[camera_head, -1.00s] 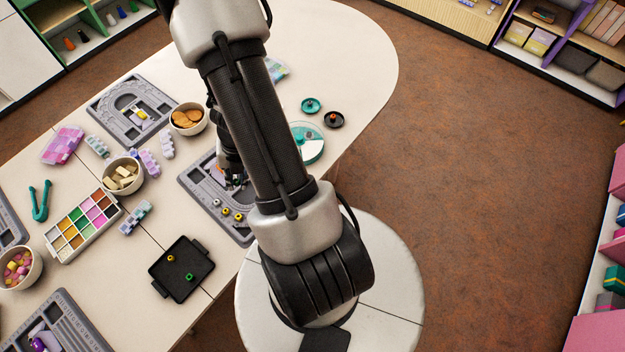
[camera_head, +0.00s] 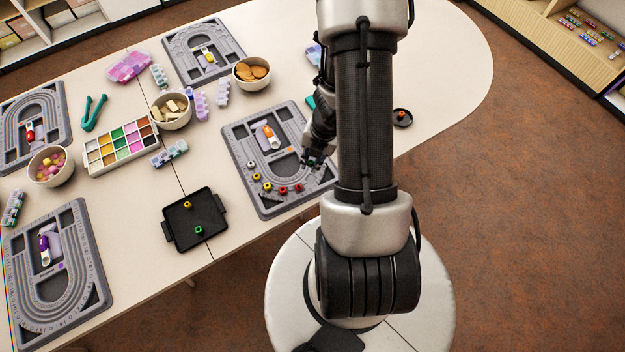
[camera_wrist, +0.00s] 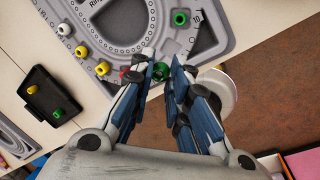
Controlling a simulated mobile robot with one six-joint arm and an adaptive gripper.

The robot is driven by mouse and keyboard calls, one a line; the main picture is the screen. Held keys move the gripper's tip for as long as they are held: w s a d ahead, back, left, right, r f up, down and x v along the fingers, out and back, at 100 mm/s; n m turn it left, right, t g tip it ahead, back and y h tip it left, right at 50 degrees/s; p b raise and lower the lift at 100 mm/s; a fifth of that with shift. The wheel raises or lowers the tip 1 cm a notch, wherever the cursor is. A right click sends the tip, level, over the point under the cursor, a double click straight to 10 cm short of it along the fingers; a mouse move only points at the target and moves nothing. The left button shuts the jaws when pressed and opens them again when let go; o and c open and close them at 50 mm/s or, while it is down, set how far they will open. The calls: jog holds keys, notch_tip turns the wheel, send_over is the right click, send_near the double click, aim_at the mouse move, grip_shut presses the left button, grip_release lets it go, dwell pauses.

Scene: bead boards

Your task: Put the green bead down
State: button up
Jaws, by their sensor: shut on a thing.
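My gripper (camera_wrist: 161,75) is shut on a green bead (camera_wrist: 160,71), held between the fingertips over the grey bead board (camera_head: 237,146). Another green bead (camera_wrist: 180,17) sits on the board near the "10" mark. In the head view my gripper (camera_head: 312,161) is at the board's right side. The gap between held bead and board cannot be told.
A black tray (camera_head: 178,232) with a yellow bead (camera_head: 189,206) and a green bead (camera_head: 199,230) lies left of the board. Bowls, a sorting box (camera_head: 92,159) and other boards stand further left and back. The table's edge runs close in front of the board.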

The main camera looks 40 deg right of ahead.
aim_at(310, 179)
jog(key=shift+f+b, duration=3.2)
jog(key=shift+f, duration=1.05)
jog(key=shift+f+b, duration=0.3)
jog(key=o, duration=0.7)
jog(key=shift+r, duration=0.15)
notch_tip(310, 179, up, 12)
jog(key=s+d+p, duration=0.1)
jog(key=s+p, duration=0.1)
jog(key=p, duration=0.8)
jog(key=shift+p, duration=0.4)
